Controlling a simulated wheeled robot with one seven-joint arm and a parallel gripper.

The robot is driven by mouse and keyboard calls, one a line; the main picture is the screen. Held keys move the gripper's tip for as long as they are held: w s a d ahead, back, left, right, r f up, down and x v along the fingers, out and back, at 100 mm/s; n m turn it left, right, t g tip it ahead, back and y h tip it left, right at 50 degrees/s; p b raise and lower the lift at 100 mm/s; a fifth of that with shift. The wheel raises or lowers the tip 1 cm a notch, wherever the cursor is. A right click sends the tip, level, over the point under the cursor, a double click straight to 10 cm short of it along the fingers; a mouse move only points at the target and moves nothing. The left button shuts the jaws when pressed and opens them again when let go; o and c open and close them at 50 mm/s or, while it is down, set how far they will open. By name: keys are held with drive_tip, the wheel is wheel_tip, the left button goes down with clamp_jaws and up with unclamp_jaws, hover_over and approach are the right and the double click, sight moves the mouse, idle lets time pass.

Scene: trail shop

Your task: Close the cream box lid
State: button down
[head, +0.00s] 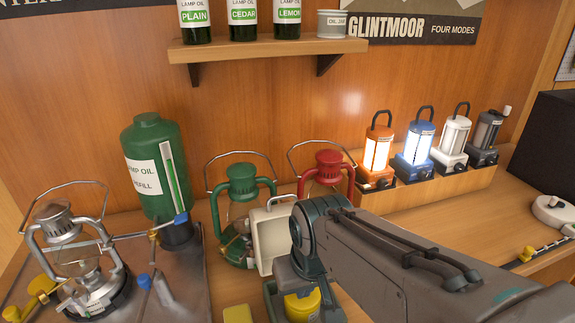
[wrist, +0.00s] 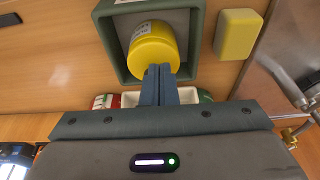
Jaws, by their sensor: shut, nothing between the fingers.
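The cream lid (head: 268,238) stands raised behind an open grey-green box (head: 270,302), partly hidden by my arm in the head view. In the wrist view, the box (wrist: 198,40) holds a yellow-topped can (wrist: 153,50), and a strip of the cream lid (wrist: 130,99) shows beside my fingers. My gripper (wrist: 158,72) is shut and empty, its fingertips over the edge of the box by the lid, overlapping the can's near edge in the picture. Whether it touches anything is unclear. In the head view, my arm hides the fingertips.
A yellow block (head: 238,313) lies beside the box. Green (head: 242,190) and red (head: 328,172) lanterns stand behind the lid. A silver lantern (head: 75,255) on a metal mat and a green oil tank (head: 155,165) stand left. Several small lamps (head: 378,150) line the back right.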

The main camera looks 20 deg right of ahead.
wheel_tip(320, 180, up, 18)
drive_tip(key=p, duration=0.4)
hover_over(286, 204)
drive_tip(key=w, duration=0.2)
drive_tip(key=x, duration=0.8)
drive_tip(key=shift+s+f+p, duration=0.2)
drive_tip(key=shift+f+p, duration=0.05)
drive_tip(key=shift+p, duration=0.1)
drive_tip(key=shift+s+f, duration=0.1)
drive_tip(key=shift+s, duration=0.15)
drive_tip(key=shift+s+p, duration=0.45)
drive_tip(key=shift+s, duration=1.15)
